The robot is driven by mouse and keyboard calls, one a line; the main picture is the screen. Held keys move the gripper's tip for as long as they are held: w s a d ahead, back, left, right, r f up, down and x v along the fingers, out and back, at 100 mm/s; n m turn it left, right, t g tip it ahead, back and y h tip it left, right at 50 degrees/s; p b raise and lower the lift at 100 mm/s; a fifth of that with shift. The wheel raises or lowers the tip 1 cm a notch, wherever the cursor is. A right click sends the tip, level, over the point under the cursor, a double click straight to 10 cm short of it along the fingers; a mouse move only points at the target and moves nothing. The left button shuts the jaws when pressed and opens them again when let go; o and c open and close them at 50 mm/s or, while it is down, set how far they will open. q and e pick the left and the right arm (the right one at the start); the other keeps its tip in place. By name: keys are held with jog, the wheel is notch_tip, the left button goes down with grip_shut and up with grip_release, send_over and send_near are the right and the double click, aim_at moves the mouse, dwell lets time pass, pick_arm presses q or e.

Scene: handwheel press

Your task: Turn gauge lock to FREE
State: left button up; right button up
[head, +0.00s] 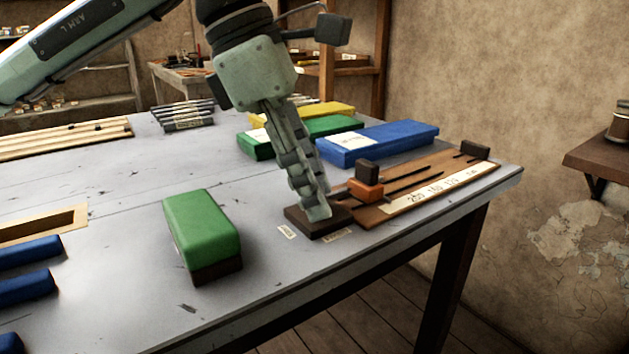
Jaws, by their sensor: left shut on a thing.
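A dark square base (297,219) sits at the near left end of a wooden gauge board (393,209). I take it to be the gauge lock's base. My left gripper (317,207) points down onto it, with its fingers shut on a small part that they hide, probably the lock's knob or lever. Two small pale labels lie by the base, one on its left (287,232) and one in front (338,236); their words are too small to read. Which way the lock points is hidden. The right gripper is out of view.
The board carries an orange slider (366,188) with a dark top, close right of my left gripper. Blue (380,142), green (340,127) and yellow boxes (320,110) lie behind. A green-topped block (202,230) stands left. The table's front edge is close.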

pick_arm(q)
jog(key=m+g, duration=0.1)
jog(key=m, duration=0.1)
jog(key=shift+w+r+m, duration=0.1)
jog(key=shift+w+m, duration=0.05)
jog(key=shift+m, duration=0.25)
jog(key=m, duration=0.1)
jog(key=m+g+p, duration=0.1)
jog(key=m, duration=0.1)
jog(key=shift+w+a+m+g+y, duration=0.1)
jog(key=shift+a+m+g+y, duration=0.05)
jog(key=shift+m+g+y, duration=0.2)
jog(key=m, duration=0.2)
jog(key=m+g+y, duration=0.1)
jog(key=shift+w+m+p, duration=0.2)
jog(key=shift+m+p, duration=0.15)
jog(key=shift+p, duration=0.05)
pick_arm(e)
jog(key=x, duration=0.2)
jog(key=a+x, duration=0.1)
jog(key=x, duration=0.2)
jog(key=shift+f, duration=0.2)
pick_arm(q)
jog(key=shift+m, duration=0.3)
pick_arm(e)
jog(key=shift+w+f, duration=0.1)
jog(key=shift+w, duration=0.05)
